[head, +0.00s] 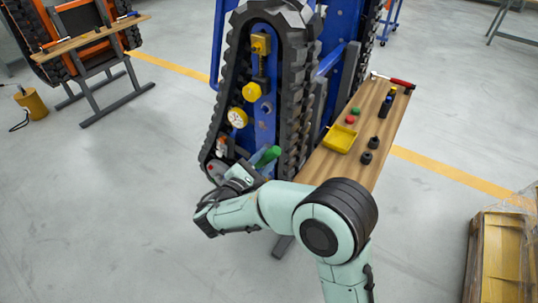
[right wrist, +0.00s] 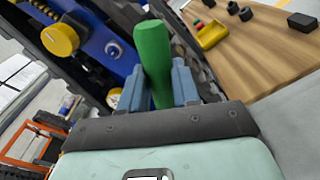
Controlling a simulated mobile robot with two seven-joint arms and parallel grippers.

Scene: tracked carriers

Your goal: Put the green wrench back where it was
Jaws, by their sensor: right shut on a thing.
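The green wrench (head: 269,156) is held in my right gripper (head: 262,168), beside the lower part of the blue tracked carrier (head: 266,110). In the right wrist view its thick green handle (right wrist: 153,58) stands up between the two blue-grey fingers (right wrist: 157,88), which are shut on it. The rest of the wrench is hidden by the gripper. Behind the handle lie the carrier's blue side plate and dark track. I cannot tell whether the wrench touches the carrier. My left gripper is in neither view.
A wooden bench (head: 325,168) right of the carrier bears a yellow tray (head: 339,138), red and green buttons, black knobs (head: 366,157) and a red-handled tool (head: 402,83). An orange carrier (head: 85,22) with its own bench stands far left. A wrapped crate (head: 505,255) is lower right.

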